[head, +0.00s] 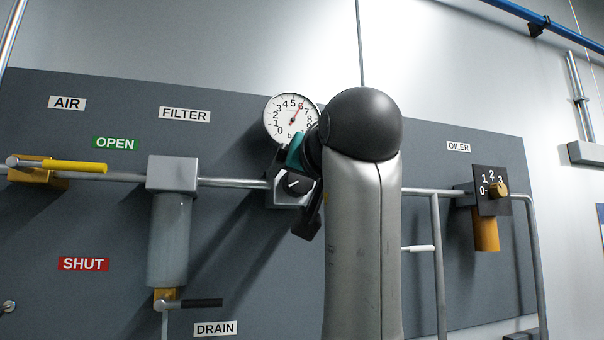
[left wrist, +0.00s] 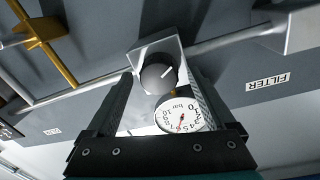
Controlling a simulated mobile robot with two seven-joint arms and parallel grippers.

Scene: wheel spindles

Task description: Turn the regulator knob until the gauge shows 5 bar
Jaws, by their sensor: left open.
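The regulator knob (head: 297,185), round and dark with a white mark, sits on a grey block on the pipe. The gauge (head: 292,122) above it has a white face and a red needle that points close to 6. My left gripper (head: 292,192) is at the knob, partly hidden by its own arm. In the left wrist view my left gripper (left wrist: 161,74) is open, with a finger on each side of the knob (left wrist: 157,74). I cannot tell whether the fingers touch it. The gauge (left wrist: 181,116) shows upside down there. My right gripper is not in view.
A filter (head: 171,235) with a drain lever hangs left of the knob, and a yellow AIR handle (head: 76,167) is at far left. An oiler (head: 489,195) with a small dial is at right. Pipes run across the grey panel (head: 110,215).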

